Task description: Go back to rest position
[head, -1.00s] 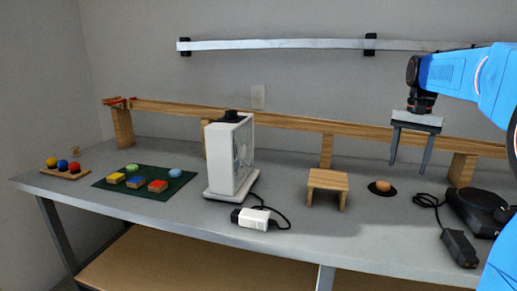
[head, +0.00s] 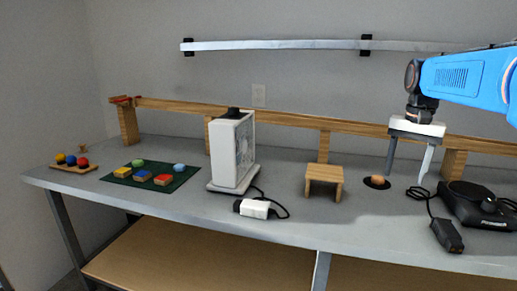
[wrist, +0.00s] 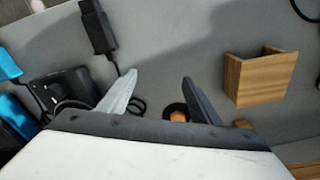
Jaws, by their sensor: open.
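My gripper (head: 408,160) hangs at the right of the head view, fingers pointing down, open and empty. It is above the right part of the grey table (head: 300,220). The orange-brown round thing (head: 377,180) on a dark disc is on the table, left of the fingers in the head view. In the wrist view the two fingertips (wrist: 160,82) stand wide apart with nothing between them, and the round thing (wrist: 178,116) shows beyond them, near the right finger.
A black device (head: 475,203) with a cable and black adapter (head: 447,235) is at the right. A small wooden stand (head: 324,179), white fan-like unit (head: 232,152), white plug (head: 254,208) and green mat (head: 178,184) with blocks lie leftward. A wooden rail (head: 290,119) runs behind.

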